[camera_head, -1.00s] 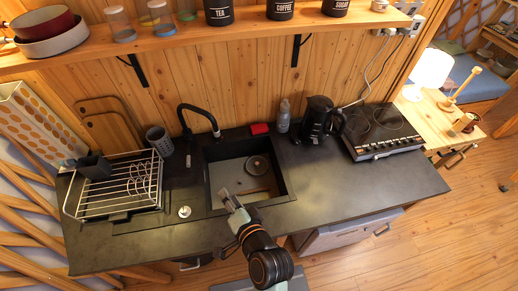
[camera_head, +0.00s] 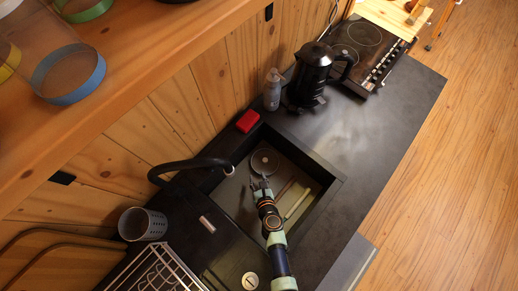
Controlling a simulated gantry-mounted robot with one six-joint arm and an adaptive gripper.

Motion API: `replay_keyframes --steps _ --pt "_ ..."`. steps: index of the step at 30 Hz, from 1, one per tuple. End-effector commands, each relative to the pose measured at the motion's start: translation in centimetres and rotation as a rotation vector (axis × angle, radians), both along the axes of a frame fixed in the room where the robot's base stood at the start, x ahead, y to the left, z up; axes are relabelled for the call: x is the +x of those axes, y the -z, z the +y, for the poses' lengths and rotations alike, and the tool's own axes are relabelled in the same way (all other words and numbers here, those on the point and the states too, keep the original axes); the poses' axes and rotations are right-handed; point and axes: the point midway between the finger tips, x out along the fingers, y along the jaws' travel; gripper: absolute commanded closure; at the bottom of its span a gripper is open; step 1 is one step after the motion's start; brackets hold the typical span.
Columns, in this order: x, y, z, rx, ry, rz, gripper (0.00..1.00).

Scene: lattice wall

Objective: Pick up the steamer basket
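A round grey metal disc (camera_head: 265,161) with a small middle knob or hole lies in the dark sink (camera_head: 238,200), toward its back. It may be the steamer basket or the sink's drain; I cannot tell which. No other thing in view is clearly a steamer basket. My gripper (camera_head: 260,184) is over the sink, just in front of the disc in the picture. Its fingers look apart with nothing between them. Whether it touches the disc or hangs above it is not clear.
A pale stick-like piece (camera_head: 297,203) lies on the sink's right side. The black faucet (camera_head: 190,166) arches in from the left. A red sponge (camera_head: 247,121), a bottle (camera_head: 272,90) and a black kettle (camera_head: 312,75) stand behind. The counter (camera_head: 375,125) right of the sink is clear.

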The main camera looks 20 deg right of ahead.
Motion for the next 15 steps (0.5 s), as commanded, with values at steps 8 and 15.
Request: replay_keyframes --steps 8,15 --pt "2.3 1.2 -0.3 -0.003 -0.004 -0.002 0.61" --pt "5.4 3.6 -0.5 -0.004 -0.006 -0.003 0.61"
